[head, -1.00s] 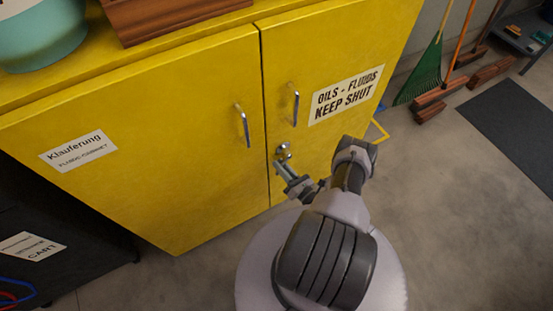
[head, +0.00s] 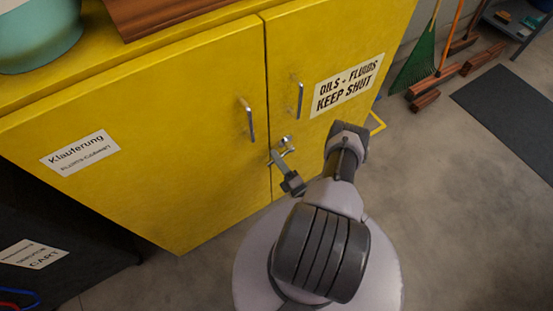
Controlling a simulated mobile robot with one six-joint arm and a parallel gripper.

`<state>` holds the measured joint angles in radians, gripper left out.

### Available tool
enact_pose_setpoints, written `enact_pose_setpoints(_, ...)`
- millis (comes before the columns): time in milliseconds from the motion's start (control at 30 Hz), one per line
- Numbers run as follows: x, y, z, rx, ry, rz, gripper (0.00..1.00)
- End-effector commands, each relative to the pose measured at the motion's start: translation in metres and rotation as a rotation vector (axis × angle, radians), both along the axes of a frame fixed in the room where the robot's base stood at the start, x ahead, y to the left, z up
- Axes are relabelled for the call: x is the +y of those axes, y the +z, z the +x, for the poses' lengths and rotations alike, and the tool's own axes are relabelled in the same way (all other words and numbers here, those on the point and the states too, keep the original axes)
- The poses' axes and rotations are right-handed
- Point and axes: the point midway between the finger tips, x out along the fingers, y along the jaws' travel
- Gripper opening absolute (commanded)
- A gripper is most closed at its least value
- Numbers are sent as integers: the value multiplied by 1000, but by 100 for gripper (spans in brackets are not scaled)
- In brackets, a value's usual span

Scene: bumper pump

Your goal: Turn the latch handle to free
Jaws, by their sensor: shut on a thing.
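The yellow cabinet (head: 200,130) has two doors that stand shut. The small metal latch handle (head: 285,141) sits low near the seam, on the right door, below the two silver pull handles. My gripper (head: 279,157) is at the latch handle, its fingers closed on it from below and in front. The fingers hide part of the latch, so its exact angle is hard to tell.
A pull handle (head: 300,99) stands out just above the latch on the right door, and another (head: 247,119) on the left door. A dark cart (head: 60,230) stands at the lower left. Grey floor is open to the right.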

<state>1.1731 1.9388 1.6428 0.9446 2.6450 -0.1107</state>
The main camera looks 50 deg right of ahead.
Motion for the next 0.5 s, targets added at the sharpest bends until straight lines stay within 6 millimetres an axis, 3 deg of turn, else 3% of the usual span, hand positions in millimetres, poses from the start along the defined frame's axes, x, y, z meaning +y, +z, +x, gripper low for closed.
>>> enact_pose_setpoints(500,-1,11,0,-43,0,183,0)
